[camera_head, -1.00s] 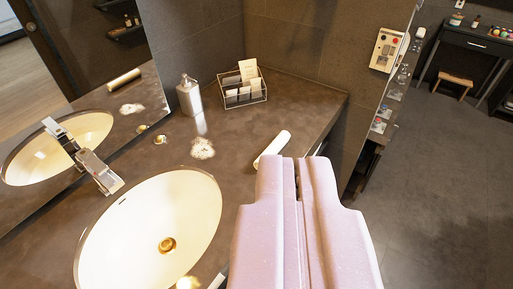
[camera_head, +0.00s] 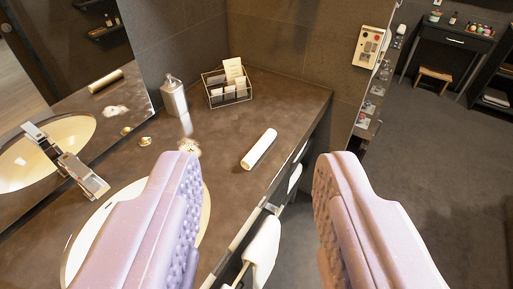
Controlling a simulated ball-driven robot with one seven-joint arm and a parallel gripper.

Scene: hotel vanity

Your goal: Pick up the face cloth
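A white rolled item that looks like the face cloth (camera_head: 259,149) lies on the dark counter (camera_head: 225,200) near its right edge. Its roll runs slantwise, and nothing covers it. My gripper (camera_head: 256,165) is open wide with its two pink-lilac fingers at the left and right of the picture. The roll shows in the gap between the fingertips, beyond them and not touched. The gripper is empty. The left finger hides much of the sink.
The sink (camera_head: 100,215) and its tap (camera_head: 82,176) are on the left. A soap dispenser (camera_head: 173,96) and a wire caddy (camera_head: 228,88) stand at the back. White towels (camera_head: 262,246) hang below the counter's front edge. Open floor (camera_head: 430,150) lies right.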

